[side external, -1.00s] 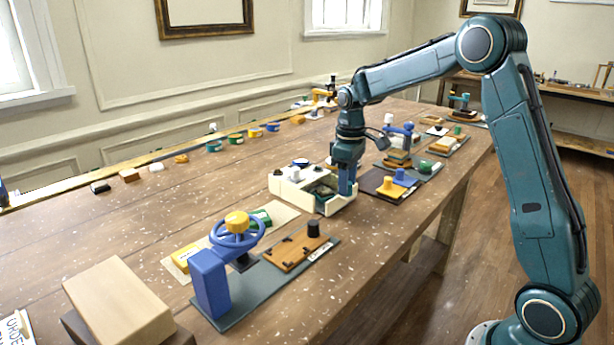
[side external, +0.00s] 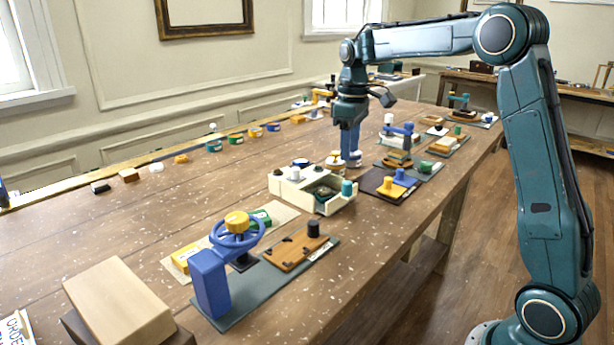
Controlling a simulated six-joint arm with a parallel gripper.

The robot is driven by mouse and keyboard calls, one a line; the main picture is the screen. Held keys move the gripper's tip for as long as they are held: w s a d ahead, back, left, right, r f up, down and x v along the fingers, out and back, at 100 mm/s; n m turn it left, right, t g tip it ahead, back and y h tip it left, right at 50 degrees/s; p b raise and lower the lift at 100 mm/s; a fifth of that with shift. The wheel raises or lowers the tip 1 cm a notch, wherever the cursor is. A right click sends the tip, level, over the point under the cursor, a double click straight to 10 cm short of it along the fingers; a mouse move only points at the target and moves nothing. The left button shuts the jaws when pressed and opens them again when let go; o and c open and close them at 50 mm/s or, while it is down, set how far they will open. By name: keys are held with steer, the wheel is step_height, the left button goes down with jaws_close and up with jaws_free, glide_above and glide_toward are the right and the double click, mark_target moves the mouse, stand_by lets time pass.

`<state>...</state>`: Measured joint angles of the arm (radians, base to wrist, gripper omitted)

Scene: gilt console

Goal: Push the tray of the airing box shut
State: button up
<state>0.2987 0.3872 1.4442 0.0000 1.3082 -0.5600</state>
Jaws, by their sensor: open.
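The airing box (side external: 283,187) is a cream box in the middle of the table. Its tray (side external: 336,205) stands out from the box's right side, with a dark greenish inside visible from above. A teal knob (side external: 347,188) stands upright at the tray's outer end. My gripper (side external: 350,152) points down behind the tray and knob in the picture, apart from them and higher up. It is open, and nothing shows held in it; the gap between its fingers is hard to make out from this side.
Jars (side external: 334,161) stand behind the box, close to my fingers. A dark board with yellow and blue knobbed pieces (side external: 391,186) lies to the right. A blue handwheel (side external: 236,232) stands in front. Bare table lies left of the box.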

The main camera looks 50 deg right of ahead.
steer(key=shift+r, duration=2.2)
steer(key=shift+c, duration=0.5)
steer(key=shift+s+d, duration=0.15)
steer(key=c, duration=0.7)
steer(key=s+d+f+n, duration=0.1)
steer(key=s, duration=0.1)
steer(key=s+d+f+n+t, duration=0.1)
steer(key=s+d+n, duration=0.1)
steer(key=s+d+f+n+t, duration=0.1)
steer(key=s+n, duration=0.1)
steer(key=shift+d+f+y, duration=0.35)
steer(key=shift+f+y, duration=0.05)
jaws_close()
steer(key=s+a+f+n+t+y, duration=0.2)
steer(key=s+a+n+t, duration=0.1)
steer(key=s, duration=0.4)
steer(key=shift+a+n+t, duration=0.3)
steer(key=shift+n+t, duration=0.6)
steer(key=shift+n, duration=0.5)
